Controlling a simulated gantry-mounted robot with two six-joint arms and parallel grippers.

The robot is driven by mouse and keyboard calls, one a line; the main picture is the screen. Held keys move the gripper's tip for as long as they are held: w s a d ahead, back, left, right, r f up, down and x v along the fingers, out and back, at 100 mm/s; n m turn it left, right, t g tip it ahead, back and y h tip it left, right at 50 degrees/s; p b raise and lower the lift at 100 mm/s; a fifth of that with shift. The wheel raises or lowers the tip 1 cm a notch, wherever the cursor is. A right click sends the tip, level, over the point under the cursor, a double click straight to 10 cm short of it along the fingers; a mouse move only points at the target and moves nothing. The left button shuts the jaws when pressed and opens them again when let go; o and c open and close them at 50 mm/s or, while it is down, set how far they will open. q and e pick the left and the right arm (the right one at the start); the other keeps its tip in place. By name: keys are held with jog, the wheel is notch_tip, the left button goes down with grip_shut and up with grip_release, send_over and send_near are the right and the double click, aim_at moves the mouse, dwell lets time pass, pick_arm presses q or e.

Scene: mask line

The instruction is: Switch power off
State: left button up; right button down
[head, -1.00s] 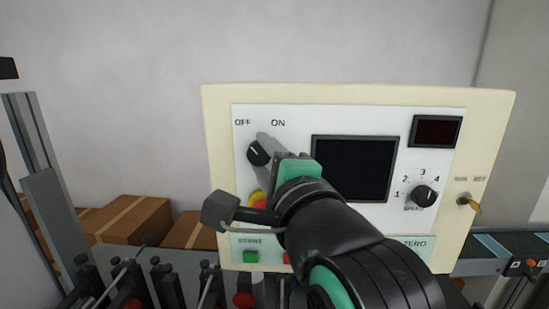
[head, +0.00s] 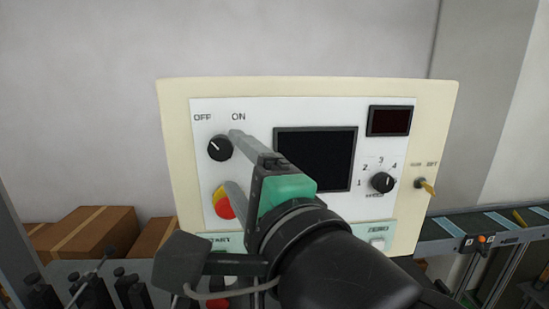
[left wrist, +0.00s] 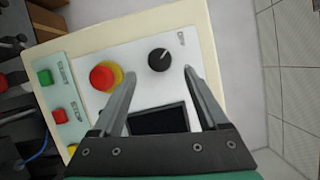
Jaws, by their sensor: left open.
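The black round power knob (head: 219,147) is on the panel's upper left, below the OFF and ON labels. Its white mark points up-left, toward OFF; in the left wrist view the knob (left wrist: 159,59) also has its mark toward the visible label. My left gripper (head: 233,160) is open and empty in front of the panel, just right of the knob in the head view. In the left wrist view its fingertips (left wrist: 160,71) are spread, with the knob between and beyond them. It appears clear of the knob. My right gripper is not in view.
A red and yellow emergency button (head: 222,205) is just below the knob, close to the lower finger in the picture. The panel (head: 300,88) also carries a dark screen (head: 316,155) and a numbered knob (head: 382,182). Cardboard boxes (head: 92,232) stand behind at left.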

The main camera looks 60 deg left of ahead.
pick_arm(q)
jog(key=d, duration=0.5)
jog(key=shift+s+d+f, duration=0.15)
jog(key=shift+d+f, duration=0.05)
jog(key=shift+d, duration=0.15)
